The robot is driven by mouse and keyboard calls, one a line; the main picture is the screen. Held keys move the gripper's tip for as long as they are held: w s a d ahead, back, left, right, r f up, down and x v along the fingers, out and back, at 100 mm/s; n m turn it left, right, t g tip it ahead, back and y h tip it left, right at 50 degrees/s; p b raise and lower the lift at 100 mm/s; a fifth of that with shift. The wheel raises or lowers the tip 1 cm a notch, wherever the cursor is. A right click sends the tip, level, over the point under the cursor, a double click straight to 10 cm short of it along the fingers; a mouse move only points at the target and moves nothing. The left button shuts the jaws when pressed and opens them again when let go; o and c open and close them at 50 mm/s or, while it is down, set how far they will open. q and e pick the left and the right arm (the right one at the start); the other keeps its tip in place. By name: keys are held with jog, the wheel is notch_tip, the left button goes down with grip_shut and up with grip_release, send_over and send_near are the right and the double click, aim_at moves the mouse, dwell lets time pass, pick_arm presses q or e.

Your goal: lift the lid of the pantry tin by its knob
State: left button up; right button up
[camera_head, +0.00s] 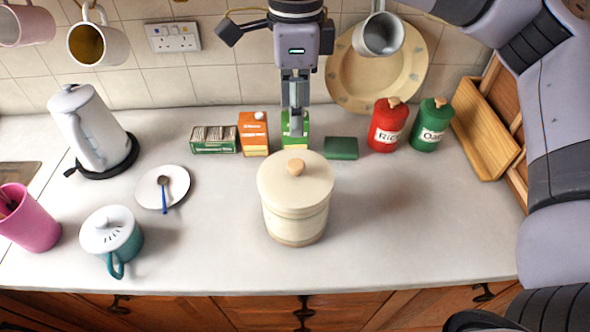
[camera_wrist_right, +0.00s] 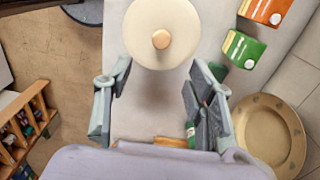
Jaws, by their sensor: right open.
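The pantry tin (camera_head: 296,222) is a round cream tin standing upright on the worktop. Its cream lid (camera_head: 318,178) is seated on top, with a small wooden knob (camera_head: 295,167) at the centre. My right gripper (camera_head: 295,120) points down beyond the tin, apart from the knob. In the right wrist view my right gripper (camera_wrist_right: 160,75) is open and empty, with its fingers spread wide. The lid (camera_wrist_right: 180,20) and knob (camera_wrist_right: 160,39) lie ahead of the fingertips, near the top of that picture. My left gripper is not in view.
Orange (camera_head: 253,134) and green (camera_head: 294,128) cartons stand behind the tin, with red (camera_head: 387,128) and green (camera_head: 430,128) canisters to the right. A saucer with a spoon (camera_head: 148,188), teal mug (camera_head: 122,240) and kettle (camera_head: 85,125) stand left. A mug (camera_head: 378,36) hangs near my arm. The worktop right of the tin is clear.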

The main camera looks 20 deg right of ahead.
jog(key=p, duration=0.2)
send_over(296, 163)
jog(key=f, duration=0.8)
jog(key=shift+s+a, duration=0.1)
jog(key=shift+s, duration=0.1)
jog(key=shift+f+p, duration=0.2)
jog(key=shift+p, duration=0.25)
notch_tip(296, 163, down, 4)
jog(key=p, duration=0.2)
jog(key=shift+w+f+p, duration=0.1)
jog(key=shift+p, duration=0.25)
jog(key=shift+f, duration=0.35)
jog(key=shift+c, duration=0.4)
grip_shut()
jog(key=shift+r, duration=0.1)
